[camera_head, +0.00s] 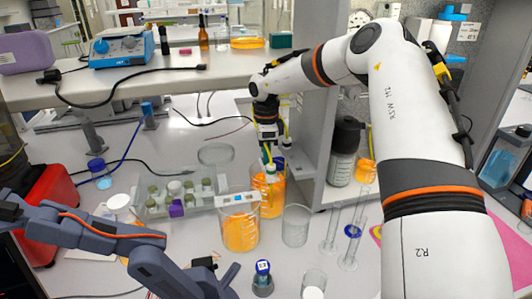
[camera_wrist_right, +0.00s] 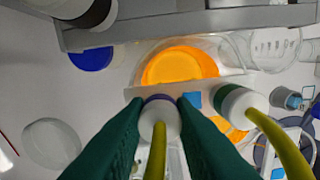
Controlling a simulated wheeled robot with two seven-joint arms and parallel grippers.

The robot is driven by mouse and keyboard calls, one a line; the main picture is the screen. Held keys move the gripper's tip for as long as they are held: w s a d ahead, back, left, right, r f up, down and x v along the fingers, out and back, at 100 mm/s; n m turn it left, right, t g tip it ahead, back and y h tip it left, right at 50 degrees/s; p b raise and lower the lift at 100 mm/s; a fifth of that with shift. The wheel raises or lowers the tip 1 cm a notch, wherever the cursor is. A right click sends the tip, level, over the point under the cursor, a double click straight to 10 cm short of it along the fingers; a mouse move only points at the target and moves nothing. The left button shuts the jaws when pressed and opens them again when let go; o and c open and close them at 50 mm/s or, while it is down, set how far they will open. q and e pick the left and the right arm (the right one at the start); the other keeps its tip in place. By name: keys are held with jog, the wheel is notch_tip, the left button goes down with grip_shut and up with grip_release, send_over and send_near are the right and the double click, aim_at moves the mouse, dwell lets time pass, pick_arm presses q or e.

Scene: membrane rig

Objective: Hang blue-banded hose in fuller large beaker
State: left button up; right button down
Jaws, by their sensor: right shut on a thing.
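My right gripper (camera_head: 268,140) is above the rear beaker in the head view. In the right wrist view its dark green fingers (camera_wrist_right: 158,125) are shut on the blue-banded hose (camera_wrist_right: 159,117), a yellow tube with a white end and a blue-violet band. A green-banded hose end (camera_wrist_right: 242,104) is beside it; it also shows at the rear beaker (camera_head: 270,174). The rear large beaker (camera_head: 274,197) and front large beaker (camera_head: 240,232) both hold orange liquid; the rear level looks higher. The held end is mostly hidden in the head view. My left gripper is not in view.
A white block with a blue display (camera_head: 238,199) sits at the front beaker's rim. An empty beaker (camera_head: 295,226) and glass cylinders (camera_head: 332,230) stand to the right. A vial rack (camera_head: 180,196) is left, a dark blue-grey jointed arm (camera_head: 110,236) in front. A shelf edge (camera_head: 310,165) is close by.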

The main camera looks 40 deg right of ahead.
jog(key=shift+f+b, duration=0.2)
jog(key=shift+b, duration=0.15)
dwell(0.4)
jog(key=c, duration=1.1)
grip_release()
jog(key=shift+c, duration=0.2)
notch_tip(320, 180, up, 12)
jog(key=b, duration=0.1)
jog(key=shift+b, duration=0.4)
